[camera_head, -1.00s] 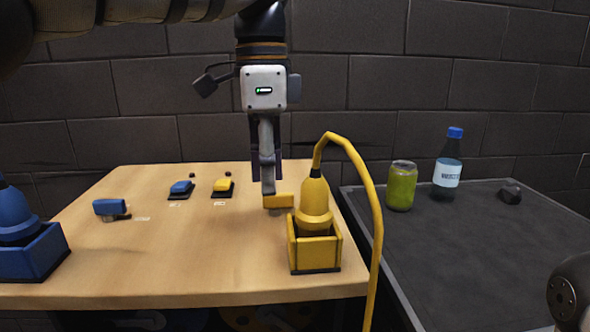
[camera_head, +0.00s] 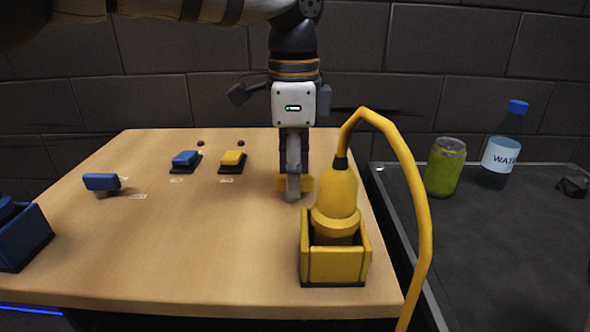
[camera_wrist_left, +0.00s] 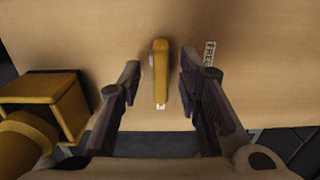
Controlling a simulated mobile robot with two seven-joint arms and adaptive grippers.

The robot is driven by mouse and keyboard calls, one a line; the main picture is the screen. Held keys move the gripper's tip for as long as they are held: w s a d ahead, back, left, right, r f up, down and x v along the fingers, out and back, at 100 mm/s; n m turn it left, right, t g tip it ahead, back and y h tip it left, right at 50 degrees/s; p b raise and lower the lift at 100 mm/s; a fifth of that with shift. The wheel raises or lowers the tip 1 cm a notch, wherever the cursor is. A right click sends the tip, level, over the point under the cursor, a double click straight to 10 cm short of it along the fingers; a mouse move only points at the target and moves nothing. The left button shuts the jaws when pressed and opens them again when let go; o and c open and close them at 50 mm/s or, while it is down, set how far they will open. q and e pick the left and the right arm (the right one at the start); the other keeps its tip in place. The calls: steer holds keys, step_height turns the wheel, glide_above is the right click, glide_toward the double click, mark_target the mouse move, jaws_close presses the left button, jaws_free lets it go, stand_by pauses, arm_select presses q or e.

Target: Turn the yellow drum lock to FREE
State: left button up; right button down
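The yellow drum lock (camera_head: 281,185) shows as a yellow bar handle on the wooden table, partly hidden behind my gripper's finger in the head view. In the left wrist view the bar (camera_wrist_left: 160,72) lies lengthwise between my fingers, with a gap on each side. A label reading FREE (camera_wrist_left: 209,53) is to its right, beside the right finger; another small label (camera_wrist_left: 161,107) sits at the bar's near end. My left gripper (camera_head: 293,194) is open and points down around the bar; it also shows in the left wrist view (camera_wrist_left: 160,82). My right gripper is not in view.
A yellow tool with a hose (camera_head: 337,200) stands in a yellow box (camera_head: 336,268), close to my left gripper. A blue handle (camera_head: 102,182), blue button (camera_head: 185,158) and yellow button (camera_head: 232,159) are left. A can (camera_head: 445,168) and bottle (camera_head: 502,150) stand on the dark side table.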

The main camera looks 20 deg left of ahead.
arm_select(q)
jaws_close()
steer(key=shift+r+n, duration=0.1)
steer(key=shift+n, duration=0.3)
steer(key=n, duration=0.3)
steer(key=shift+w, duration=0.15)
steer(key=n, duration=0.5)
steer(key=shift+w+a, duration=0.1)
steer(key=shift+a, duration=0.1)
steer(key=n, duration=0.4)
steer(key=shift+a+n, duration=0.1)
steer(key=shift+n, duration=0.3)
steer(key=shift+a+n, duration=0.1)
steer(key=shift+n, duration=2.2)
